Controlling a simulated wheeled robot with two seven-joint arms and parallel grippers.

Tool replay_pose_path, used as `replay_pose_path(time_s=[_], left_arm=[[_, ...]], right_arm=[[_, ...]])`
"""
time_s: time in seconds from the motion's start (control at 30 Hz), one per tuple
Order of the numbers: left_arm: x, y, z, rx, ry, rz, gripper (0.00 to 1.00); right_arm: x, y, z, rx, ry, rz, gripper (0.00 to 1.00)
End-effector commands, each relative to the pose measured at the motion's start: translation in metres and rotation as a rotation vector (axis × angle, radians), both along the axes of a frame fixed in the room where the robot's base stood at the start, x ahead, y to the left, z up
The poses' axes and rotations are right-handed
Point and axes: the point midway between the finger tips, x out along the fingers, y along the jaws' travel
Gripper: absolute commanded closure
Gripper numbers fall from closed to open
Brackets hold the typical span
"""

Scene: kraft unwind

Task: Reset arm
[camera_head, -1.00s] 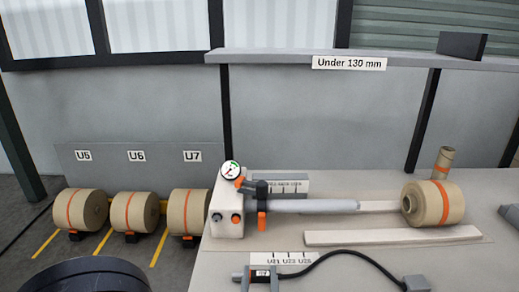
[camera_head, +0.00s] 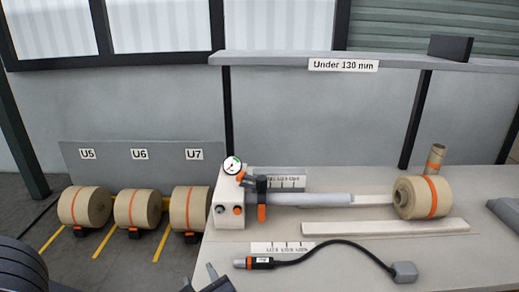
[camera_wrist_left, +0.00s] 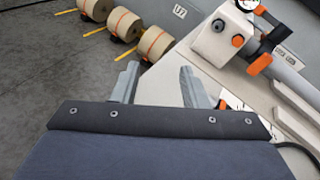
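My left gripper (camera_head: 203,279) shows at the bottom of the head view, near the bench's left front edge. Its two grey fingers stand apart with nothing between them, which the left wrist view (camera_wrist_left: 157,86) also shows. A small tool with an orange band and a black cable (camera_head: 260,263) lies on the bench to the right of the fingers, apart from them. Its cable runs right to a grey block (camera_head: 404,272). My right gripper is in neither view.
A white unit with a gauge (camera_head: 229,199) and a grey shaft (camera_head: 310,199) stand on the bench (camera_head: 350,265). A kraft roll (camera_head: 423,197) sits at the shaft's right end. Several floor rolls (camera_head: 138,208) are at the left. A grey shelf (camera_head: 430,63) spans above.

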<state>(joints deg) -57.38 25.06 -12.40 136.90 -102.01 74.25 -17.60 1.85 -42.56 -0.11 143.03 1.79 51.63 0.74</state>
Motion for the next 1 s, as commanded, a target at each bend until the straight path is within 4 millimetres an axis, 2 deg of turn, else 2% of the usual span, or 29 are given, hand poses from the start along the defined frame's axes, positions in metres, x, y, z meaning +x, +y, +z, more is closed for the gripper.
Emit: replay_pose_path(time_s=[0.03, 0.17, 0.23, 0.33, 0.4, 0.5, 0.6, 0.7, 0.83, 1.0], left_arm=[[-0.004, 0.020, 0.002, -0.068, 0.024, 0.079, 0.60], [-0.028, 0.075, -0.004, -0.303, 0.103, 0.344, 0.60], [-0.054, 0.106, -0.010, -0.495, 0.149, 0.547, 0.60], [-0.101, 0.133, -0.016, -0.841, 0.194, 0.875, 0.60], [-0.132, 0.135, -0.016, -1.103, 0.200, 1.095, 0.60], [-0.161, 0.122, -0.003, -1.483, 0.169, 1.367, 0.60], [-0.173, 0.105, 0.019, -1.828, 0.107, 1.561, 0.60], [-0.175, 0.093, 0.042, -2.100, 0.037, 1.672, 0.60], [-0.172, 0.085, 0.061, -2.308, -0.019, 1.733, 0.60], [-0.171, 0.082, 0.066, -2.369, -0.030, 1.750, 0.60]], right_arm=[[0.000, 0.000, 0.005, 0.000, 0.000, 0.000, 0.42], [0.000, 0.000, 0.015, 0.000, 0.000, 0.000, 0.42], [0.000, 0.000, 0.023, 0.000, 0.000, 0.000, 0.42], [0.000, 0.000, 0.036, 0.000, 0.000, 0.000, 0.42], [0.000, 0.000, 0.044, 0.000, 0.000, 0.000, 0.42], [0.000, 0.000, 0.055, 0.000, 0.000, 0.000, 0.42], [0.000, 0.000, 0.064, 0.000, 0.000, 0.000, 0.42], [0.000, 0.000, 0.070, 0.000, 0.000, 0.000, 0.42], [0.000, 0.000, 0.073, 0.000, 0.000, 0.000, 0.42], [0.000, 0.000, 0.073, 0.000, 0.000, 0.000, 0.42]])
